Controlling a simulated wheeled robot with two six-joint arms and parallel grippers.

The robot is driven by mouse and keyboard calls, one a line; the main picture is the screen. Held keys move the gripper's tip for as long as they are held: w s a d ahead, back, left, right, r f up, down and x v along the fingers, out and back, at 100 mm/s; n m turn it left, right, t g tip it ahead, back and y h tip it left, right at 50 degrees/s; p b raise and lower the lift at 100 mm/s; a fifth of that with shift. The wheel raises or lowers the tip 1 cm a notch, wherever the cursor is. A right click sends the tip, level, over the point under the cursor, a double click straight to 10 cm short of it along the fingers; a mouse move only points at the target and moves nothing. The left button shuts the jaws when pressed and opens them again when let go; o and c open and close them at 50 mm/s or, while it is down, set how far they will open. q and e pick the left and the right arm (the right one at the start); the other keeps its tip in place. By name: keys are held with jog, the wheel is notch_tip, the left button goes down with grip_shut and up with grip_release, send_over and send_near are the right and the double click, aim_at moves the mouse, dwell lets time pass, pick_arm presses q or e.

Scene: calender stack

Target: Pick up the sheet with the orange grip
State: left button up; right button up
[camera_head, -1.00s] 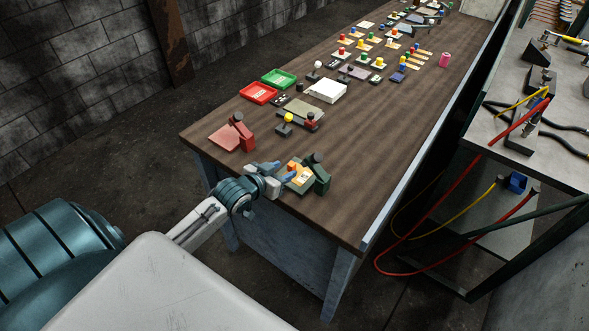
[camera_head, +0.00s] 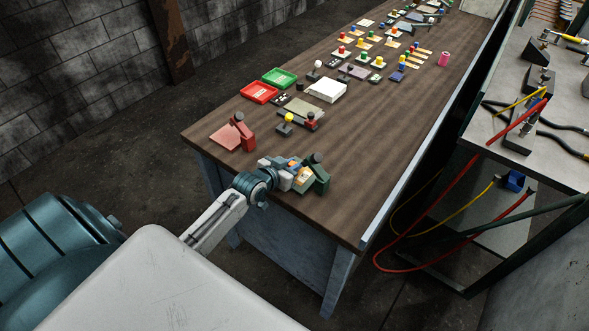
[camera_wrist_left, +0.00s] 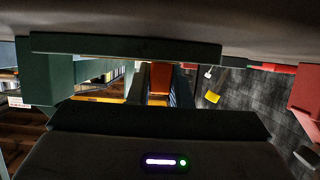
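My left gripper (camera_head: 295,168) is at the near edge of the wooden table, over a small dark green stand (camera_head: 318,181). A yellow-orange sheet (camera_head: 303,176) lies at the stand, mostly hidden by the gripper in the head view. In the left wrist view the orange grip (camera_wrist_left: 160,79) is a small block between my two fingers, with one finger on each side. I cannot tell whether the fingers press on it. A yellow-orange strip (camera_wrist_left: 103,99) shows below it, partly hidden. My right gripper is not in view.
A red stand (camera_head: 244,134) with a pink sheet is to the left. The table to the right (camera_head: 375,150) is bare.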

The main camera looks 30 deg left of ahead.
aim_at(292, 163)
pick_arm(q)
grip_shut()
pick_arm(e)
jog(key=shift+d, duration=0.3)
pick_arm(q)
jog(key=shift+r, duration=0.1)
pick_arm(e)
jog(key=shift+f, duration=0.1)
